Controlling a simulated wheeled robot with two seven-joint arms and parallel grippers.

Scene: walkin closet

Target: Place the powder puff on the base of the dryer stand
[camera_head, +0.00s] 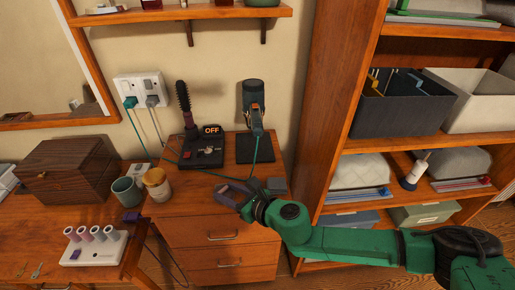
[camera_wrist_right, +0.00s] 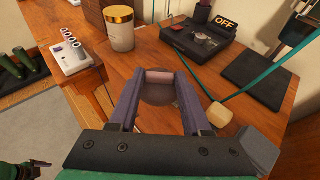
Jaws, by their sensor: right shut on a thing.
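My right gripper (camera_head: 236,193) is above the front of the drawer-unit top. In the right wrist view its two purple fingers (camera_wrist_right: 161,100) are shut on a round brownish disc with a pink band (camera_wrist_right: 160,76), which I take to be the powder puff. In the head view I cannot make the puff out. The base also shows, apart from the gripper, in the right wrist view (camera_wrist_right: 262,78).
A black hot-brush base (camera_head: 203,155) with an OFF sign stands left of the stand. A teal cord (camera_head: 254,160) hangs across the dryer base. A gold-lidded jar (camera_head: 157,184) and mug (camera_head: 126,191) are at left. A tall shelf unit (camera_head: 335,110) closes the right side.

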